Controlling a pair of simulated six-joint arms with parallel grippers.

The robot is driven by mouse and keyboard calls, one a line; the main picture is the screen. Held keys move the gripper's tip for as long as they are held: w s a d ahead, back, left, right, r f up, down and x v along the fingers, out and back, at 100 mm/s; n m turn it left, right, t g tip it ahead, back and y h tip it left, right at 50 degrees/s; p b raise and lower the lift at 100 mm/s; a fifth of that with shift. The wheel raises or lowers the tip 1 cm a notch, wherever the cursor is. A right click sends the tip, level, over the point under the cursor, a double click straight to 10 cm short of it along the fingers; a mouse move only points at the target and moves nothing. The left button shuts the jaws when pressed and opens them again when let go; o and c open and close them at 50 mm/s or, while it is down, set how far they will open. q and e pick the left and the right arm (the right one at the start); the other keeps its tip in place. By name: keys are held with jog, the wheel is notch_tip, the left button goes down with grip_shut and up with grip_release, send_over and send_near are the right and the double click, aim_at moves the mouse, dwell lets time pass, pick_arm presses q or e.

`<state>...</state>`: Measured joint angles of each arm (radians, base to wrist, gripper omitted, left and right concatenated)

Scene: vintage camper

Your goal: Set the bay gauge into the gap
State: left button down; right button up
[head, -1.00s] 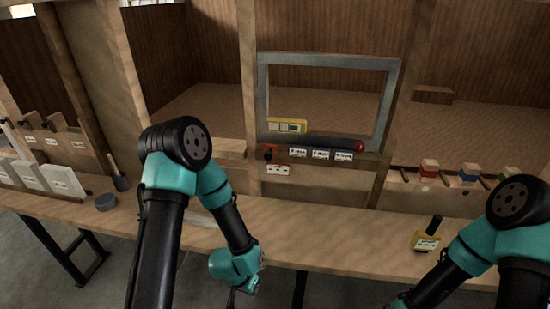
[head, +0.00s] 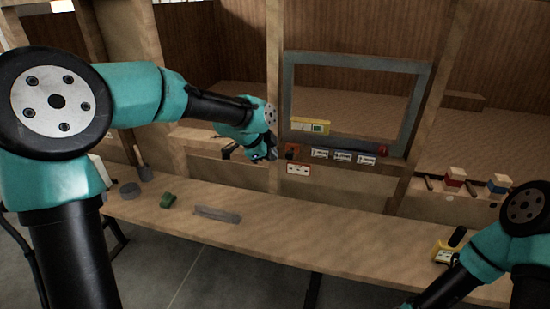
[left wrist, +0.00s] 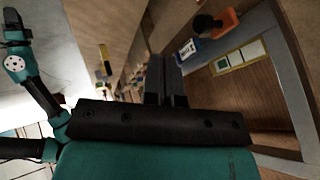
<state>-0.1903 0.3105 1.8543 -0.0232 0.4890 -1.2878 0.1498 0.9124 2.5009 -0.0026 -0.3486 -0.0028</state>
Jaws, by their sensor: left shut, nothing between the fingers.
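I cannot tell for certain which object is the bay gauge. A yellow piece with pale panels (head: 310,125) sits at the lower left of the grey window frame (head: 288,85); it also shows in the left wrist view (left wrist: 228,58). A flat grey bar (head: 218,214) lies on the bench. A yellow block with a black handle (head: 447,252) stands at the bench's right, partly behind my right arm. My left gripper (head: 270,155) is shut and empty, just left of the frame's lower corner; its fingers show in the left wrist view (left wrist: 165,78).
An orange-red fitting (head: 291,152) and several white labels line the sill below the frame. Colored blocks (head: 456,176) stand on the right ledge. The bench middle (head: 320,225) is clear.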

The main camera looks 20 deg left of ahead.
aim_at(291, 152)
pick_arm(q)
jog(key=shift+a+r, duration=0.55)
jog(key=shift+r, duration=0.35)
jog(key=shift+f, duration=0.1)
jog(key=w+d+f, duration=0.3)
jog(key=w+f, duration=0.5)
jog(key=shift+w+d, duration=0.3)
jog(key=shift+w, duration=0.1)
